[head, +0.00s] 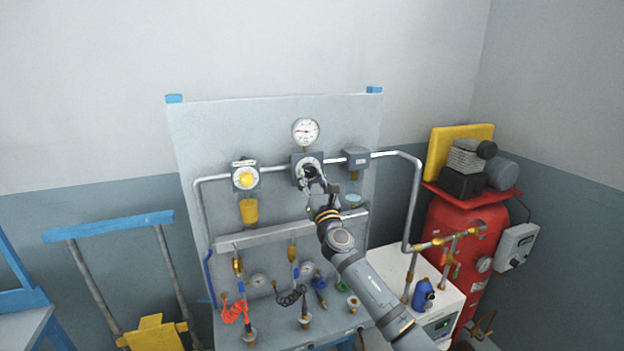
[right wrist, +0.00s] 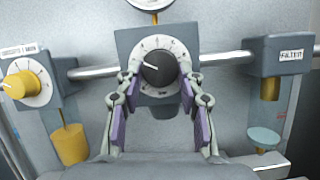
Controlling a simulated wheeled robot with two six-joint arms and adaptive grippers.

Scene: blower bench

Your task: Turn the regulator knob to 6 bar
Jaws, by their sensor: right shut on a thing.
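The regulator is a grey block (head: 296,160) in the middle of the upper pipe. It has a white dial plate and a dark round knob (right wrist: 160,71). The knob's white mark points left and slightly up in the right wrist view; the dial numbers are too small to read. A round white pressure gauge (head: 305,131) sits above the regulator, its reading too small to tell. My right gripper (right wrist: 158,86) is at the knob, one finger on each side, shut on it. The fingers partly hide the dial's lower edges. My left gripper is not in view.
A yellow knob (head: 246,178) on a white dial is left of the regulator, and a filter unit (head: 356,158) is right. Below are hoses and fittings on the panel (head: 200,130). A red tank (head: 462,245) stands at right, a blue-handled trolley (head: 108,226) at left.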

